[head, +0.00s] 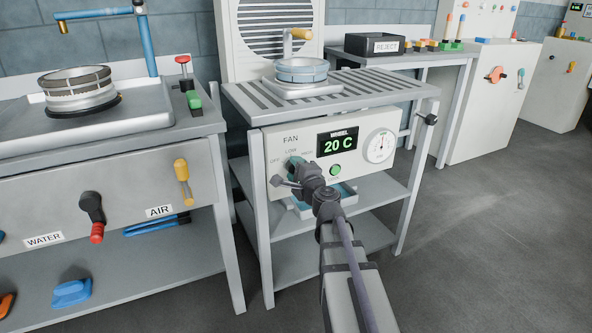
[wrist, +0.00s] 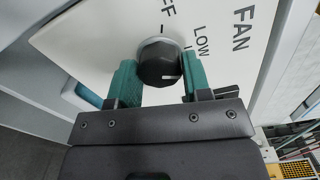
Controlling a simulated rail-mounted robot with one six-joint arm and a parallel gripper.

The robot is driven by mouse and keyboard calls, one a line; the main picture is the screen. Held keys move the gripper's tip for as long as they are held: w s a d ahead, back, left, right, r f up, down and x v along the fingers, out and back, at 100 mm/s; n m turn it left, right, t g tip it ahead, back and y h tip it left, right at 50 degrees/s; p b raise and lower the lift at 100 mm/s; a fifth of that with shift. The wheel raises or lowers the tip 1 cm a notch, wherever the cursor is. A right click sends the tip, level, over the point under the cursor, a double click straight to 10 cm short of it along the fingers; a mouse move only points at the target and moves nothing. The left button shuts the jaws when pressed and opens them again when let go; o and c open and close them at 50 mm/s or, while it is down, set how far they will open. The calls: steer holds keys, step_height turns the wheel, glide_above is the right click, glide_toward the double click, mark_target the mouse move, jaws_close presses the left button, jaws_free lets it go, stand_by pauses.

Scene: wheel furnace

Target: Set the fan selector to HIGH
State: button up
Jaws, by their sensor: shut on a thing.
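The fan selector is a round black knob (wrist: 157,63) on the pale control panel (head: 352,147), with OFF, LOW and HIGH printed around it. My gripper (head: 296,166) is at the knob in the head view and largely hides it. In the wrist view my gripper (wrist: 158,76) has its green finger pads on either side of the knob, shut on it. A short white mark shows near the knob's lower right edge, on the side away from OFF. The HIGH label is hidden in the wrist view, so the exact setting cannot be told.
The panel also carries a display (head: 338,142) reading 20 C, a green button (head: 336,170) and a round dial (head: 380,146). A wheel (head: 301,70) rests on the slatted top above. A bench (head: 110,165) with water and air handles stands left. Open floor lies right.

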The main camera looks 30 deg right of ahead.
steer(key=shift+w+m, duration=0.1)
steer(key=shift+m, duration=4.1)
steer(key=o, duration=0.9)
